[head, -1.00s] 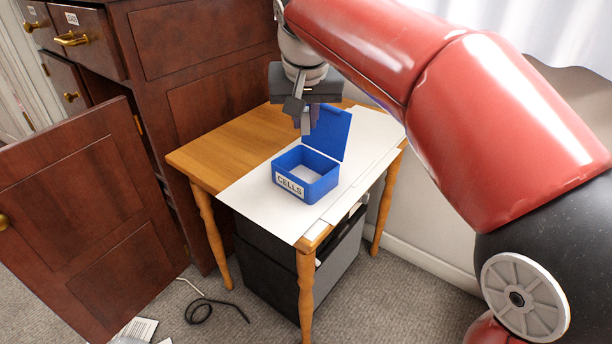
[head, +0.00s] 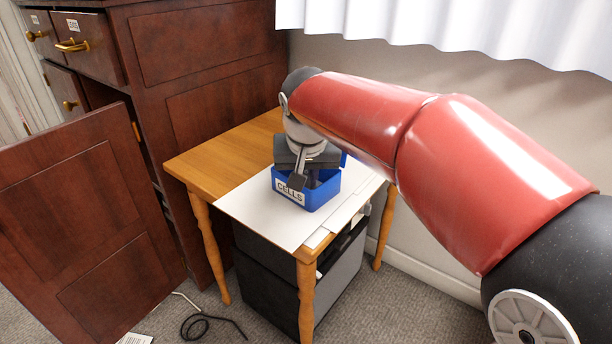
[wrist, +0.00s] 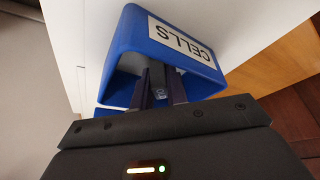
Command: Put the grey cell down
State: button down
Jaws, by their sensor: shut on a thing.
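The blue box labelled CELLS (head: 313,198) stands on white paper on the small wooden table. It also shows in the wrist view (wrist: 133,42), with its label facing the camera. My gripper (wrist: 162,92) points down into the box's open top, with its fingers inside the walls. Between the fingers is the grey cell (wrist: 159,90), small and partly hidden by them. My gripper is shut on it. I cannot tell whether the cell touches the box floor. In the head view my gripper (head: 301,182) covers most of the box's opening and lid.
The wooden table (head: 208,158) has bare wood at its left and back. White paper (head: 258,212) covers its front. A dark cabinet with an open door (head: 85,225) stands at left. A black cable (head: 205,325) lies on the carpet.

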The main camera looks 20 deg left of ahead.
jog(key=c, duration=1.4)
grip_release()
jog(key=shift+f, duration=0.1)
jog(key=p+v, duration=0.3)
jog(key=v, duration=0.9)
jog(key=s+d+f+m, duration=0.1)
jog(key=s+d+f, duration=0.15)
jog(key=d, duration=0.65)
jog(key=s+d+f+m, duration=0.1)
jog(key=s+d, duration=0.2)
jog(key=d, duration=0.6)
jog(key=shift+m+t+h, duration=0.6)
jog(key=shift+m+h, duration=0.1)
jog(key=s+d+f, duration=1)
jog(key=shift+s+f, duration=0.3)
